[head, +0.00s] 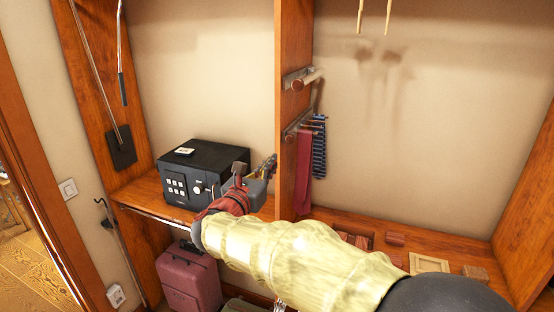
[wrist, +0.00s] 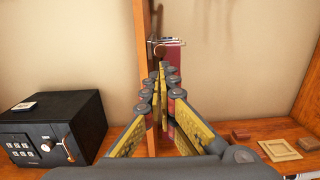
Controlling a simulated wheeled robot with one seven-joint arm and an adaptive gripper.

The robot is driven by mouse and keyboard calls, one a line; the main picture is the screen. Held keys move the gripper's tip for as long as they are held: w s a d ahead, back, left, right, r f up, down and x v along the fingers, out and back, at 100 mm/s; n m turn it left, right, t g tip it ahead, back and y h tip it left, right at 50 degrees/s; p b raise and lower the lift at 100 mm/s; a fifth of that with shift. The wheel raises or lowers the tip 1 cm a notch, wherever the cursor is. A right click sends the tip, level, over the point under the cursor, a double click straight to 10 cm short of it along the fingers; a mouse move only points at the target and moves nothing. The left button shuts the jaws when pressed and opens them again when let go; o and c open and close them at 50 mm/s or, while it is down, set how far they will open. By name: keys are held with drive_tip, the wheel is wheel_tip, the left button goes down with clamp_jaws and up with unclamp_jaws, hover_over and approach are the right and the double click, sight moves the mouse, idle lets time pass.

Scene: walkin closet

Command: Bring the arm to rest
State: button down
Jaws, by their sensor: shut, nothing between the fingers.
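My arm reaches from the lower right of the head view toward the shelf, its pale yellow sleeve in front of the wooden shelf. My gripper (head: 271,163) is beside the right side of the black safe, near the upright wooden divider. In the wrist view my gripper (wrist: 160,70) shows with its yellow-padded fingers brought together at the tips, shut with nothing between them. The fingertips point toward the divider edge and the hanging ties behind it. Whether they touch the divider cannot be told.
A black safe (head: 190,175) with a small card on top stands on the left shelf. The wooden divider (head: 292,110) carries racks with ties (head: 304,165). A pink suitcase (head: 188,280) stands below. Wooden blocks and a square tray (head: 429,263) lie on the right shelf.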

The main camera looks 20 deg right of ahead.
drive_tip(key=s+d+f+m+g+y+b, duration=0.3)
drive_tip(key=s+f+m+g, duration=0.5)
drive_tip(key=s+f+m, duration=0.95)
drive_tip(key=s+f+m+y+b, duration=0.4)
drive_tip(key=s+f+m+b, duration=0.1)
drive_tip(key=s, duration=0.5)
drive_tip(key=s+f+m+g+y+b, duration=0.1)
drive_tip(key=s+f+m+y+b, duration=0.3)
drive_tip(key=s+f, duration=0.5)
drive_tip(key=s+m+b, duration=0.1)
drive_tip(key=m+b, duration=0.1)
drive_tip(key=shift+f+b, duration=0.2)
drive_tip(key=shift+b, duration=0.2)
drive_tip(key=c, duration=2.6)
unclamp_jaws()
